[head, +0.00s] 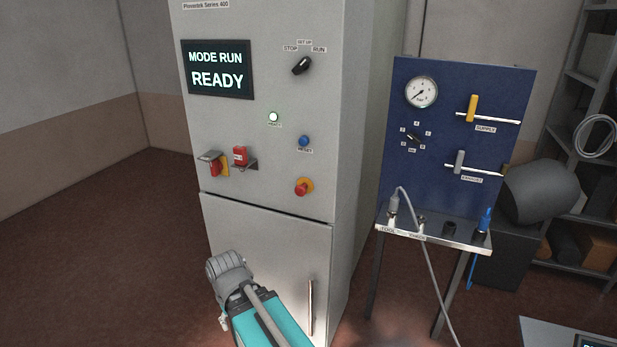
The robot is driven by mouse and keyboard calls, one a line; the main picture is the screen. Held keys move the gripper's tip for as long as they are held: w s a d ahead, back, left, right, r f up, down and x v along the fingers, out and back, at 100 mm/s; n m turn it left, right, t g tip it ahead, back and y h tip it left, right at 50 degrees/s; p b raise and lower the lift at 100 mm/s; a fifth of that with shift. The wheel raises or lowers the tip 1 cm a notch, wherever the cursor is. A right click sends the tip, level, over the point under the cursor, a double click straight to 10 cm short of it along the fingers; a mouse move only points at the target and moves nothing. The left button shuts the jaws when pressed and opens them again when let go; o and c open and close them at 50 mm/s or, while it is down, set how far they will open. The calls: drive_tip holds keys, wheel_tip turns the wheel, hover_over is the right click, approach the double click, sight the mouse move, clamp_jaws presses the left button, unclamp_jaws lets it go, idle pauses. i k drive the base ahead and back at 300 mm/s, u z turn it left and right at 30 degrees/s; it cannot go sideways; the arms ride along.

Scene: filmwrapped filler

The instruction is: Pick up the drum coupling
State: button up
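Two couplings stand on the narrow metal shelf of the blue panel. The left one is a grey coupling (393,203) with a grey hose that arches over and runs down to the floor. The right one is a blue coupling (485,221) with a blue hose hanging below the shelf. Both look upright in the shelf. The shelf labels are too small to read surely, so I cannot tell which one is the drum coupling. My arm, teal and grey, shows at the bottom, left of the shelf and apart from it. I cannot make out my gripper's fingers.
A tall grey cabinet (265,170) with a lit READY display stands left of the blue panel (455,130), which carries a gauge and valve handles. A dark grey drum (540,192) and shelving stand at right. A table corner (550,330) shows bottom right. Floor at left is clear.

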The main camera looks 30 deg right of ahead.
sight(393, 210)
drive_tip(key=z, duration=1.55)
